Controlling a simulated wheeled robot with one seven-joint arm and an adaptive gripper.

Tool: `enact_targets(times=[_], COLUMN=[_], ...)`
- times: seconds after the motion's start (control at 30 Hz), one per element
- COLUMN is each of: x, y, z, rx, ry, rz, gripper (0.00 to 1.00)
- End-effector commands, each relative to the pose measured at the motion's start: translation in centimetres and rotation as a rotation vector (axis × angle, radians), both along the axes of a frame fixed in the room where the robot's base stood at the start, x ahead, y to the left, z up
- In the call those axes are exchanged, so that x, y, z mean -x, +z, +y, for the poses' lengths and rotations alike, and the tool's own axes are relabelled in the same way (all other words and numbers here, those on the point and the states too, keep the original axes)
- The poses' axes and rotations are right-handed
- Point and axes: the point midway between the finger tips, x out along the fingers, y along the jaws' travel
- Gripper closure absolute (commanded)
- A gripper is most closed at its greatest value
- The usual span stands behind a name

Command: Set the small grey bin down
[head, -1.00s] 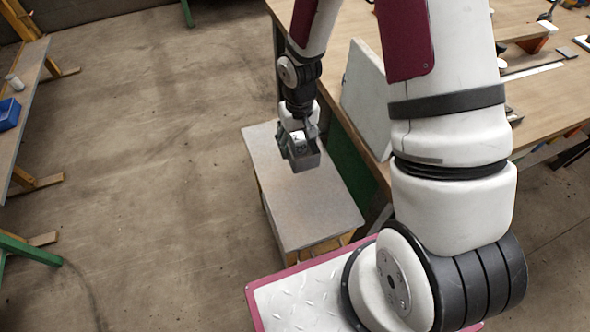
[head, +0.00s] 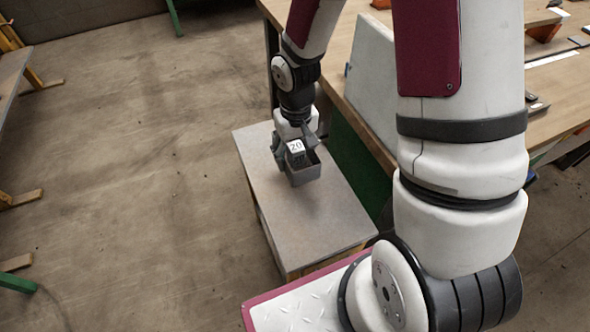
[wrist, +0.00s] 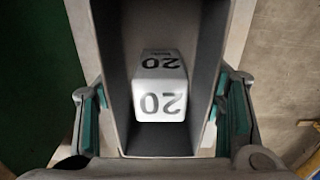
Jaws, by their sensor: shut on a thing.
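The small grey bin (head: 306,174) is an open box over the low stand's grey top (head: 325,215). I cannot tell whether its base touches that top. The wrist view looks down into the bin (wrist: 204,60). A white block (head: 296,146) marked 20 is in the bin; it also shows in the wrist view (wrist: 160,88). My gripper (head: 294,150) is shut on the bin. In the wrist view my gripper (wrist: 163,117) has teal-padded fingers on either side of the bin's walls. The bin's underside is hidden.
The wooden workbench (head: 365,95) stands right of the stand, with a pale upright panel (head: 370,75) at its near edge. A green panel (head: 355,160) is below the bench edge. Bare floor (head: 130,180) lies left of the stand. Another table (head: 10,75) is at the far left.

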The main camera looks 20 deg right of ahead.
Motion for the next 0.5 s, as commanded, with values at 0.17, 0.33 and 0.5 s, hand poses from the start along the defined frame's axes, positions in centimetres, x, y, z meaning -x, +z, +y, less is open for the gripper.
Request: enact_targets(times=[0.17,0.33,0.5], x=[-0.1,0.0,0.0], y=[-1.9,-3.3,-5.5], z=[0.0,0.0,0.0], rx=[0.000,0.000,0.000], ry=[0.002,0.001,0.002], rz=[-0.001,0.001,0.000], gripper=[0.66,0.66,0.66])
